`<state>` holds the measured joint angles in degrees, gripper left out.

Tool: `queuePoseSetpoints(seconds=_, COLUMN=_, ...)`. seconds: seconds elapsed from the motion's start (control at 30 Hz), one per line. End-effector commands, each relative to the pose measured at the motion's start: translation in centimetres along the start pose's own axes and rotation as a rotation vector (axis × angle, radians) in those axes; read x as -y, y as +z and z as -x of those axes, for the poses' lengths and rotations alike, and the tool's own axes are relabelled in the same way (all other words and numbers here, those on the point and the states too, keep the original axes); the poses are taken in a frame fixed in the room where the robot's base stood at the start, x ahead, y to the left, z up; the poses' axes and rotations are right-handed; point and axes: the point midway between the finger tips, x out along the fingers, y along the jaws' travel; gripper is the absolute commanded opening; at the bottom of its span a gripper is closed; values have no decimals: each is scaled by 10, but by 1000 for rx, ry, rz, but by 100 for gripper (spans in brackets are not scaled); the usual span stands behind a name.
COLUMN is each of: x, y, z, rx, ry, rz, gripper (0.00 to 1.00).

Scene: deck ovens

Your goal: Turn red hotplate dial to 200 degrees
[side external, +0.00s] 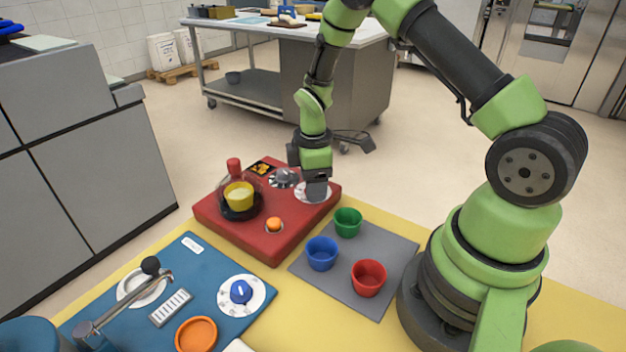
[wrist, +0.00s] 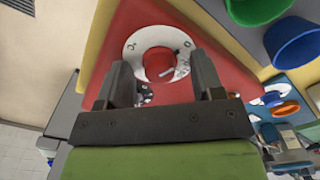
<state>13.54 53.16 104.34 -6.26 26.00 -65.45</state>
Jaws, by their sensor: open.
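The red hotplate (side external: 282,242) sits on the yellow table. Its round white dial plate (side external: 301,193) lies at its right corner, partly hidden by my gripper (side external: 316,188). In the wrist view the white dial plate (wrist: 132,44) surrounds a red knob (wrist: 160,62) with a white pointer. The pointer slants toward the plate's right side. The scale is too small to read. My gripper (wrist: 160,66) is open, with its fingers to the left and right of the knob. I cannot tell whether they touch it.
A glass vessel with a yellow cup (side external: 239,195) stands on the hotplate. A grey mat (side external: 335,286) holds green (side external: 348,223), blue (side external: 321,254) and red (side external: 368,278) cups nearby. A blue panel (side external: 215,277) with a blue dial (side external: 241,292) is at front left.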

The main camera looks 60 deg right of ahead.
Motion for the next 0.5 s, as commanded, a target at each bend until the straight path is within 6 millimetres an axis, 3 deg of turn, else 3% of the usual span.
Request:
queuePoseSetpoints(seconds=0.13, x=0, y=0, z=0, rx=0, ry=0, rz=0, gripper=61)
queuePoseSetpoints(seconds=0.37, x=0, y=0, z=0, rx=0, ry=0, rz=0, gripper=12)
queuePoseSetpoints(seconds=0.5, x=0, y=0, z=0, rx=0, ry=0, rz=-2, gripper=12)
